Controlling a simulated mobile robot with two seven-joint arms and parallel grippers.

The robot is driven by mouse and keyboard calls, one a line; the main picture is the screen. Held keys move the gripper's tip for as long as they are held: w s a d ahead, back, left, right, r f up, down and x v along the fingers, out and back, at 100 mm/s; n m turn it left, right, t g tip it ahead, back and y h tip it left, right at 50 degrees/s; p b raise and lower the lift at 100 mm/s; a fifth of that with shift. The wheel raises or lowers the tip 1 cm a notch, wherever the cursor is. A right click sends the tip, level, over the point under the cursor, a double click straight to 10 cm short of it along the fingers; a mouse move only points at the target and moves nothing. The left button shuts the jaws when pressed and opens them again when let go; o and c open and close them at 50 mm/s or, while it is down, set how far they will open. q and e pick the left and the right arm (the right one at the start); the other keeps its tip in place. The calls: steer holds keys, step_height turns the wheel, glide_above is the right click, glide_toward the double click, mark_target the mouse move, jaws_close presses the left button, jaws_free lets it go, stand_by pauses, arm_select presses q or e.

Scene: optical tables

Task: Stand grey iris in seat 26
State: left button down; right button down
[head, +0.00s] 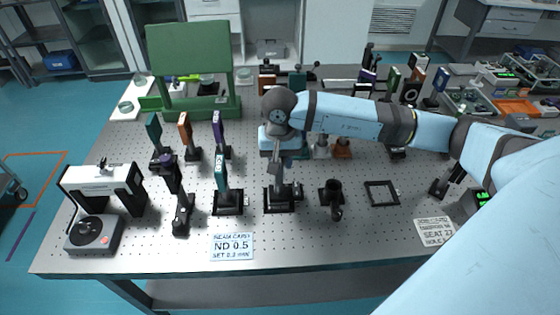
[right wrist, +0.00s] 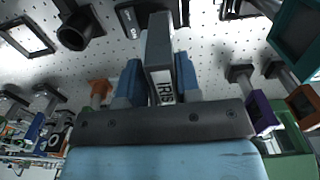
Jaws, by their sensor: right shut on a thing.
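The grey iris (right wrist: 160,60), a grey block with an "IRIS" label, is between the blue fingers of my right gripper (right wrist: 159,85) in the right wrist view. In the head view my right gripper (head: 280,150) points down at the table's middle, shut on the iris (head: 275,168). Below it is a black seat base (head: 280,206), in line with the iris's post. I cannot tell whether the post is fully down in it. The base also shows in part in the right wrist view (right wrist: 130,20); its number is not readable. My left gripper is not in view.
A teal plate on a post (head: 221,175) stands close left. A black cup-like holder (head: 334,188) and an empty square frame (head: 382,193) are to the right. Cards (head: 232,247) lie along the front edge. Several coloured mounts stand behind, with a green board (head: 188,48).

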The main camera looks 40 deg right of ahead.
steer(key=shift+f, duration=0.55)
steer(key=shift+f, duration=0.1)
steer(key=c, duration=0.8)
jaws_free()
